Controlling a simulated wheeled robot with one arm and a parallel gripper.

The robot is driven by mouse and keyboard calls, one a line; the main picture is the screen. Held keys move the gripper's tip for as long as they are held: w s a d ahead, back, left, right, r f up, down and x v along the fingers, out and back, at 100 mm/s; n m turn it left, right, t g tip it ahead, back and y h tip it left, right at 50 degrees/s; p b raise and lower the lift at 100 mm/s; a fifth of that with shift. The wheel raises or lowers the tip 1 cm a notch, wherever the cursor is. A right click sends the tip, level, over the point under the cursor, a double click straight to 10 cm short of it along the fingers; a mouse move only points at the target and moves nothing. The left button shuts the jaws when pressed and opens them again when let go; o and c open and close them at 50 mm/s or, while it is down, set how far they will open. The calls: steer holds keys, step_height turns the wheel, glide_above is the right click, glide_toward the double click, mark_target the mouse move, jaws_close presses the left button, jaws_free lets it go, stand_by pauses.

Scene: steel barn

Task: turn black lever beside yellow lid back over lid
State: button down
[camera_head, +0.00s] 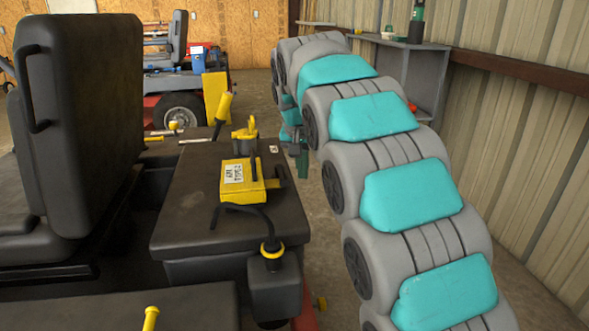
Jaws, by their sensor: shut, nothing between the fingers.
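A yellow lid-like block (234,190) with a white label sits on top of the black console beside the seat. A bent black lever (257,213) runs along its near side and curves down to a yellow ring on a small black housing. The lever lies beside the yellow block, not across its top. A short black bar (280,174) is at the block's right side. My gripper (297,150) is small and partly hidden at the far end of my grey and teal arm. It is shut and empty, beyond the console's far right corner and apart from the lever.
The black seat back (80,120) stands high at left. Yellow-tipped levers (224,107) rise behind the console. Another mower stands at the back left. My arm fills the right side, near the metal wall (530,150) and a grey shelf unit (423,75).

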step_height(320, 180, up, 9)
steer(key=a+p, duration=0.1)
steer(key=a, duration=0.1)
steer(key=shift+s, duration=0.3)
stand_by(0.4)
steer(key=shift+r, duration=0.1)
steer(key=s+d+f+g, duration=0.1)
steer(key=s+d+f, duration=0.3)
steer(key=s+d, duration=0.4)
steer(key=s+d+f+g, duration=0.2)
steer(key=s+d+f, duration=0.1)
steer(key=s+d, duration=0.55)
steer(key=s+d+f, duration=0.1)
steer(key=s+f, duration=0.4)
steer(key=s, duration=0.4)
steer(key=s+d+f+n+g, duration=0.1)
steer(key=s+d+f, duration=0.1)
steer(key=s+f, duration=0.3)
steer(key=s+d+f+g, duration=0.1)
steer(key=s+f, duration=0.5)
steer(key=s, duration=0.7)
steer(key=shift+s+d+n, duration=0.3)
steer(key=shift+d, duration=0.15)
steer(key=shift+f, duration=0.1)
